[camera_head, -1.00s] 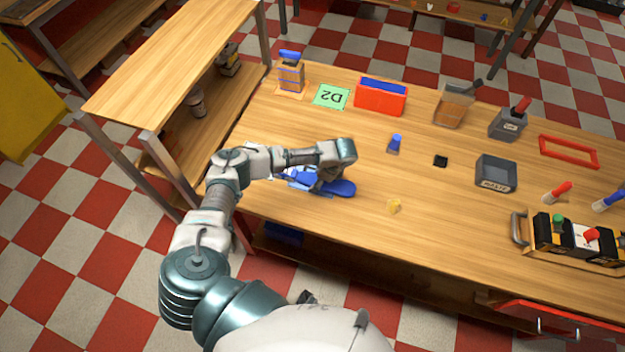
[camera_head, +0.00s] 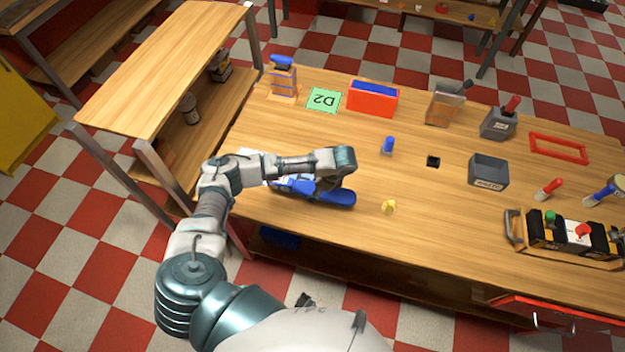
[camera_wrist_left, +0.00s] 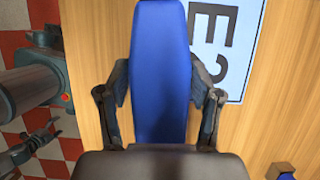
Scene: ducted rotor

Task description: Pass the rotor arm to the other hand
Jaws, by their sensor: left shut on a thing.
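The rotor arm is a long blue piece (camera_head: 335,197) at the left front of the table, low over the table top. My left gripper (camera_head: 318,187) is over it, partly hidden by my own wrist. In the left wrist view the blue rotor arm (camera_wrist_left: 161,70) stands between the two dark fingers of my left gripper (camera_wrist_left: 160,112), which is shut on it. Its lower end is hidden behind the gripper's palm. Dark finger-like parts at the left wrist view's lower left may be my right gripper, but I cannot tell its state.
A label card (camera_wrist_left: 225,45) lies beside the rotor arm. A yellow piece (camera_head: 388,207), a blue piece (camera_head: 388,145) and a small black block (camera_head: 433,161) stand to the right. A grey bin (camera_head: 488,172) and red box (camera_head: 372,100) are farther off. Bare table lies between them.

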